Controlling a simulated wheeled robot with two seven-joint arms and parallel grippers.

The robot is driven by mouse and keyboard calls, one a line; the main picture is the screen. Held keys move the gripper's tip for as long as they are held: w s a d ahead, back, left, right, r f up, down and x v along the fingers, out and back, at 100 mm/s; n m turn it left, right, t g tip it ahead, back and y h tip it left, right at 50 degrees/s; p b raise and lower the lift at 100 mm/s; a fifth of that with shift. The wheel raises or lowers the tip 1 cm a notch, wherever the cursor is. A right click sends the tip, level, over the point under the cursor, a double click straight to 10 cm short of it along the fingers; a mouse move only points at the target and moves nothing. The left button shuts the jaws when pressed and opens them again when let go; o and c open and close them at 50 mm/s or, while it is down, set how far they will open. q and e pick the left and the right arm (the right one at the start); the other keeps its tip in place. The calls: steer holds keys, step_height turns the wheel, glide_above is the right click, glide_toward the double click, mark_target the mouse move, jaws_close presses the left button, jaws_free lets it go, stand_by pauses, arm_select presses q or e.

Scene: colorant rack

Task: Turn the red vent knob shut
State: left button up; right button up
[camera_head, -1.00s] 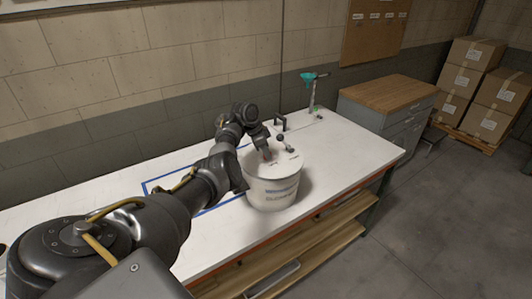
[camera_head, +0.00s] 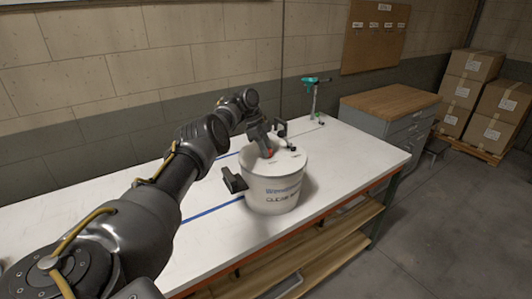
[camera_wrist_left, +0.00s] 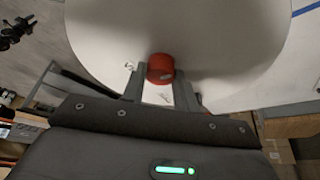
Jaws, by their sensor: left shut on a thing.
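A white pail (camera_head: 273,190) with blue and dark lettering stands on the white bench. The red vent knob (camera_head: 270,153) is on its lid, partly hidden by my fingers in the head view. My left gripper (camera_head: 265,149) reaches down to the lid from the upper left. In the left wrist view the red knob (camera_wrist_left: 160,67) sits between the fingertips of my left gripper (camera_wrist_left: 159,82), which is shut on it. The knob's exact turn angle cannot be told. My right gripper is not in view.
A dark bracket-like piece (camera_head: 233,181) is at the pail's left side. A dark knobbed fitting (camera_head: 292,145) is on the lid's right side. A teal-topped stand (camera_head: 315,95) is at the bench's back. The bench (camera_head: 350,155) is clear right of the pail.

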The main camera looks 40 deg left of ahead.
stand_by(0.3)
arm_select(q)
steer(key=o, duration=1)
steer(key=shift+a+r, duration=0.15)
steer(key=shift+r, duration=0.2)
steer(key=b+v, duration=0.2)
steer(key=v, duration=0.2)
steer(key=shift+a+r, duration=0.15)
steer(key=shift+r, duration=0.15)
steer(key=shift+p+v, duration=0.45)
steer(key=shift+v, duration=2.2)
